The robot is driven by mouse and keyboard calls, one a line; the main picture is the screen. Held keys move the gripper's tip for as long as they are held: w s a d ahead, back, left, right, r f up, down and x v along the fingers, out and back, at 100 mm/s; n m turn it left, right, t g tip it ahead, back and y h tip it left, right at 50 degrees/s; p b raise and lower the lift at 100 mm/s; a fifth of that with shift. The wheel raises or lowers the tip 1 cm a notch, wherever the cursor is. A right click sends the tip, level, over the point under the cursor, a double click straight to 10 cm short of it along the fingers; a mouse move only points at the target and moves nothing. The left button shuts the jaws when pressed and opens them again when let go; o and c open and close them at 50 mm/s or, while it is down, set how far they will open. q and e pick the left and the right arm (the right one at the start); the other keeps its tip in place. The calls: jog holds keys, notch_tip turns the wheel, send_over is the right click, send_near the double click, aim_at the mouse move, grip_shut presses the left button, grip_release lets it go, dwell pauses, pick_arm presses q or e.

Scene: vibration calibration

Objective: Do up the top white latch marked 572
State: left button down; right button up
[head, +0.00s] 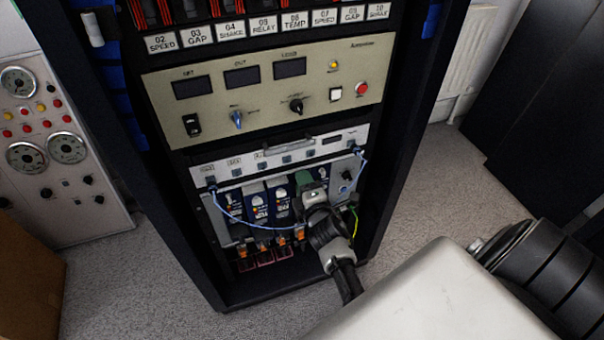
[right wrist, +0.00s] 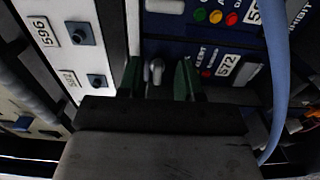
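The label 572 (right wrist: 228,65) is on a dark blue module (right wrist: 200,45) in the right wrist view, close ahead of my right gripper (right wrist: 159,80). A small whitish latch lever (right wrist: 154,70) stands between the two green fingers. The fingers are apart, one on each side of it; I cannot tell whether either touches it. In the head view my right gripper (head: 304,182) is at the upper right of the row of blue modules in the rack, and it hides the latch and the module behind it. My left gripper is not in view.
A blue cable (head: 245,222) loops across the modules; it passes close at the right in the wrist view (right wrist: 277,80). A silver panel (head: 280,155) with a handle sits just above the modules. Orange-tipped parts (head: 263,250) line their bottom. Carpet (head: 420,220) is clear right of the rack.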

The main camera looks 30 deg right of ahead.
jog(key=shift+s+a+r, duration=0.1)
jog(key=shift+c, duration=0.6)
grip_shut()
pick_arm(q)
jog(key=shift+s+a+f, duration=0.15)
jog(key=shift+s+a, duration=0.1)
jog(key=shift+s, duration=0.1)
